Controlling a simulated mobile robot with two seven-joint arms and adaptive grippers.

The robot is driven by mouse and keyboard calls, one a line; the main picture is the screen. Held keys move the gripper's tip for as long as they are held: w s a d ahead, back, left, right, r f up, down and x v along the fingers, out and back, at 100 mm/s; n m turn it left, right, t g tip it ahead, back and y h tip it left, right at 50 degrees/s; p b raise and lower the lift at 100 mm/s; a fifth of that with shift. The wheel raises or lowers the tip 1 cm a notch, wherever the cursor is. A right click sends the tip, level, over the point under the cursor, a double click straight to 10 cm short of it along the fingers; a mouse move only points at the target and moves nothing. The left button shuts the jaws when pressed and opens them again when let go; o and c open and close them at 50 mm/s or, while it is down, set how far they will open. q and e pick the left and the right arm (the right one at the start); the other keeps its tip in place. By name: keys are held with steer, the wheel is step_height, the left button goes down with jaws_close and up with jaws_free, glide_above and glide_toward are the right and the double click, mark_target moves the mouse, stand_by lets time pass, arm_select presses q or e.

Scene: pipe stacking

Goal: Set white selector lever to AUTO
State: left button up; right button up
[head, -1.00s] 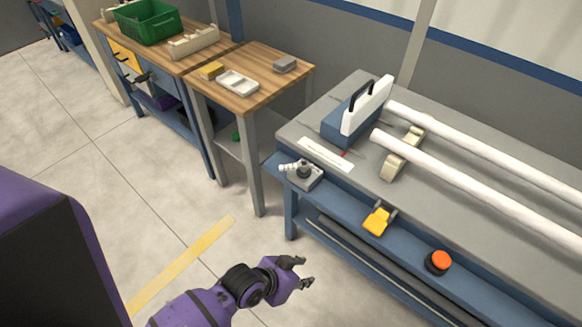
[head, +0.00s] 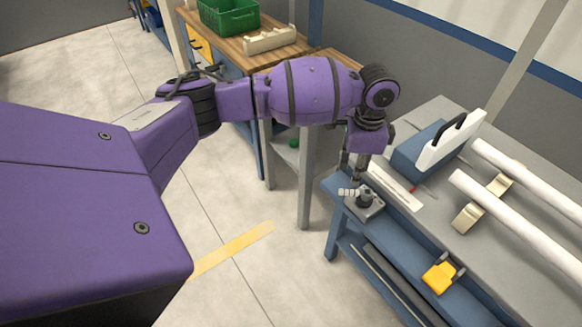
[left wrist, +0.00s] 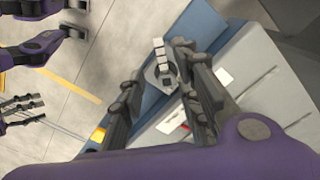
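The white segmented selector lever (head: 348,192) sits on a small grey box with a dark round knob (head: 364,199) at the bench's near left corner. In the head view the lever points left. The lever also shows in the left wrist view (left wrist: 159,54), between the fingertips. My left gripper (head: 356,174) points down just above the selector. In the left wrist view its fingers (left wrist: 162,62) are apart, on either side of the lever and knob. I cannot tell whether they touch it. Its lettering is unreadable. What seems to be my right gripper (left wrist: 22,105) shows small at the left edge.
A white label strip (head: 393,188) lies behind the selector. A blue block with a white handled plate (head: 450,141) and white pipes (head: 515,215) on a cradle stand to the right. A yellow part (head: 439,276) sits on the bench front. The floor at left is clear.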

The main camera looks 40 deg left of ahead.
mark_target(350, 191)
arm_select(q)
step_height(350, 191, down, 7)
steer(key=shift+w+f, duration=0.1)
steer(key=shift+f, duration=0.1)
steer(key=shift+c, duration=0.3)
jaws_close()
